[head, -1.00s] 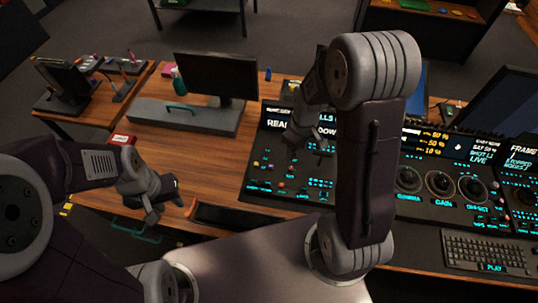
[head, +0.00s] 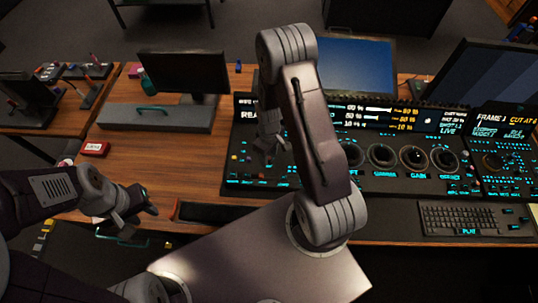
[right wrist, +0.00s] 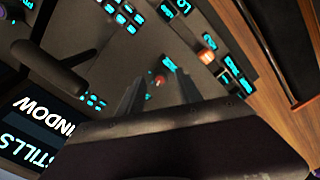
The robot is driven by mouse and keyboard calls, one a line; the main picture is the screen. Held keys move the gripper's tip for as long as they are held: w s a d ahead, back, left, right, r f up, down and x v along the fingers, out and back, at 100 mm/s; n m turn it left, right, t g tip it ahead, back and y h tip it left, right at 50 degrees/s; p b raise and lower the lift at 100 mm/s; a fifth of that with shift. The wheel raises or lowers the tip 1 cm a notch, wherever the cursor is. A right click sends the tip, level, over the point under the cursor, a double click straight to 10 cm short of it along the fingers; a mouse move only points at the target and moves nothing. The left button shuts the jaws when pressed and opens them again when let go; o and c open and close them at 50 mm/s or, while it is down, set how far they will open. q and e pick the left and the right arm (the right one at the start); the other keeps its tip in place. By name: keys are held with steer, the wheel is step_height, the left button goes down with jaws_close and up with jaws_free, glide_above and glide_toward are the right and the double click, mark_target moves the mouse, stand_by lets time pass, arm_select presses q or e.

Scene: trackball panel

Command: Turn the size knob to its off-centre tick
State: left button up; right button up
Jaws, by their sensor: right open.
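The control panel (head: 236,140) stands on the wooden desk, with small knobs and cyan-lit labels on its left part. My right gripper (head: 268,155) hangs over that part. In the right wrist view its two fingers (right wrist: 157,92) are apart, with nothing visible held. A small red-capped knob (right wrist: 159,80) shows between and just beyond the fingertips; I cannot tell if they touch it. I cannot read which knob is the size knob. My left gripper (head: 138,210) is open and empty near the desk's front edge.
Large dials (head: 382,156) run along the panel's right part. A keyboard (head: 470,219) lies at front right. A monitor (head: 183,72) and a red box (head: 95,149) are on the left. In the wrist view a dark lever-like bar (right wrist: 50,65) sticks up beside the fingers.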

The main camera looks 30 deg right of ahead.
steer(key=shift+f, duration=0.25)
jaws_close()
steer(key=m, duration=0.6)
steer(key=shift+m+p, duration=0.4)
steer(key=m, duration=0.3)
steer(key=shift+m, duration=2.1)
steer(key=shift+w, duration=0.1)
